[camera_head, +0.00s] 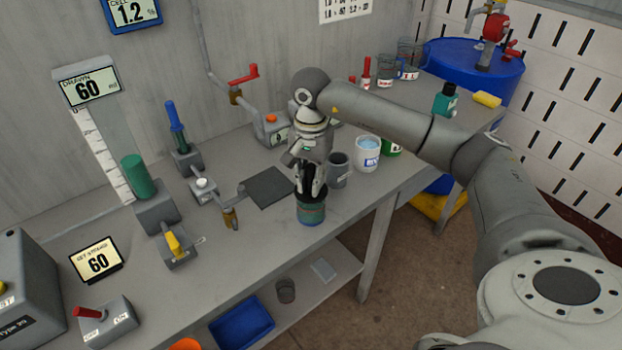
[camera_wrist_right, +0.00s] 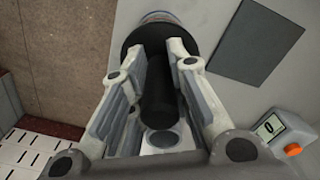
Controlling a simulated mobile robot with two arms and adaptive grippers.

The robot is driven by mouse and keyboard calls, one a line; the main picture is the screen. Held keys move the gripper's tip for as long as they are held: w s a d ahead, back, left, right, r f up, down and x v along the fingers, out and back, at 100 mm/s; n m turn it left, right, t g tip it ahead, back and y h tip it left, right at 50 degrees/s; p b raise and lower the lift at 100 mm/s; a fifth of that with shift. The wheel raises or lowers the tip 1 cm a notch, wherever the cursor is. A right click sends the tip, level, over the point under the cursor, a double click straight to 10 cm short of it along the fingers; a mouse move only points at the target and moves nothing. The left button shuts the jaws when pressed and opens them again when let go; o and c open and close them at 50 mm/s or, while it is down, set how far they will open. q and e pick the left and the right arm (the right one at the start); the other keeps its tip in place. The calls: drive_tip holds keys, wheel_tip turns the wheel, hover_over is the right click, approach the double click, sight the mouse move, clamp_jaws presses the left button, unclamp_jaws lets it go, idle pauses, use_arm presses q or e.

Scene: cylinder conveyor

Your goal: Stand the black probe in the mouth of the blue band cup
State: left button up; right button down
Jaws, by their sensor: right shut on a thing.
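My right gripper (camera_head: 311,188) is shut on the black probe (camera_wrist_right: 160,90), which has a slim shaft and a wide black collar. In the head view the gripper points down at the table's front edge. Directly under it stands a short teal cylinder with a blue lower edge (camera_head: 311,214). A bluish-grey rim (camera_wrist_right: 158,16) shows beyond the collar in the wrist view. Whether the probe touches the cylinder is hidden. A small cup with a blue mark (camera_head: 399,69) stands at the back right. I cannot tell which is the blue band cup. My left gripper is not in view.
A grey cup (camera_head: 339,170) and a white cup with blue contents (camera_head: 368,154) stand close right of my gripper. A dark square plate (camera_head: 267,188) lies to its left; it also shows in the wrist view (camera_wrist_right: 257,42). Valves and levers fill the left side.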

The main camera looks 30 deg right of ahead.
drive_tip(key=c, duration=1.3)
unclamp_jaws()
wheel_tip(320, 180, up, 12)
drive_tip(key=shift+r, duration=0.1)
